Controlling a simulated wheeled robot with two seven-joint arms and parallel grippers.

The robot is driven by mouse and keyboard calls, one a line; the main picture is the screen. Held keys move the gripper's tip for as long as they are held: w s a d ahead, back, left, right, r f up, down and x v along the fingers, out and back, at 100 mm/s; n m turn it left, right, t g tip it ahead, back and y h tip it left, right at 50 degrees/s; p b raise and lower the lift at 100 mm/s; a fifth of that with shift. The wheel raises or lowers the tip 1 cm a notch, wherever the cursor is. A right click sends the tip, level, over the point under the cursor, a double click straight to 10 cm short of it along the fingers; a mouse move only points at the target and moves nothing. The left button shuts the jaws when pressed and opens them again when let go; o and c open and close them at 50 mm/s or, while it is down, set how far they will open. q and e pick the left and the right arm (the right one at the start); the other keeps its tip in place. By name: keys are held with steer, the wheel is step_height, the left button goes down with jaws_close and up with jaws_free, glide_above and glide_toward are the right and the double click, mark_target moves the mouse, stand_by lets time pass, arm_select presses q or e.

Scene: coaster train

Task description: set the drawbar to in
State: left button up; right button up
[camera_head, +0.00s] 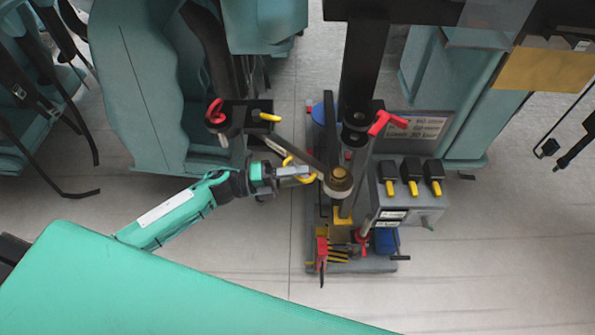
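A grey bar (296,152), which looks like the drawbar, runs slantwise from the upper left to a round brass-topped pivot (339,175) on the central unit. No in or out marking on it is readable. A yellow loop handle (311,179) sits beside the bar, left of the pivot. My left gripper (300,172) reaches in from the left. Its fingertips are at the yellow loop, just left of the pivot, and overlap it in the picture. Whether the fingers close around the loop is too small to tell. My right gripper is not in view.
A grey box with several yellow-tipped black levers (412,178) stands right of the pivot. Red handles (386,122) (216,112) stand above on both sides. Teal car bodies (135,75) flank the unit. A red and yellow striped assembly (331,251) is below; grey floor is clear at lower right.

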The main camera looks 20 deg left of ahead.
arm_select(q)
steer(key=shift+c, duration=0.2)
jaws_close()
